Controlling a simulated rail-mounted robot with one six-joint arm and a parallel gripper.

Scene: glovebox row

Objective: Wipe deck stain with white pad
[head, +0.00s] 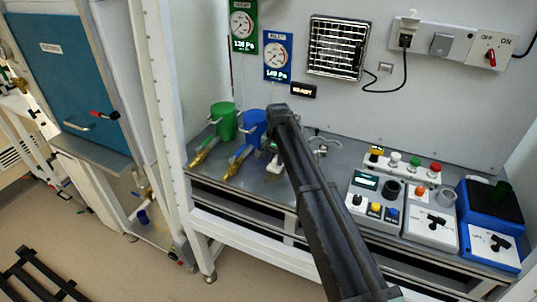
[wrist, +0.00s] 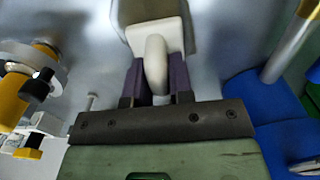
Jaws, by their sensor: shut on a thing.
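My gripper (wrist: 156,75) is shut on the handle of the white pad (wrist: 150,12), with one purple finger on each side of the handle. The pad is at or close above the grey deck (wrist: 220,45); I cannot tell whether it touches.
A green container (head: 223,121) and a blue container (head: 253,125) with brass-coloured fittings stand left of my arm. Control boxes (head: 375,201) and a blue-based device (head: 490,222) stand on the right. In the wrist view a yellow-and-white fitting (wrist: 30,75) is close on the left.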

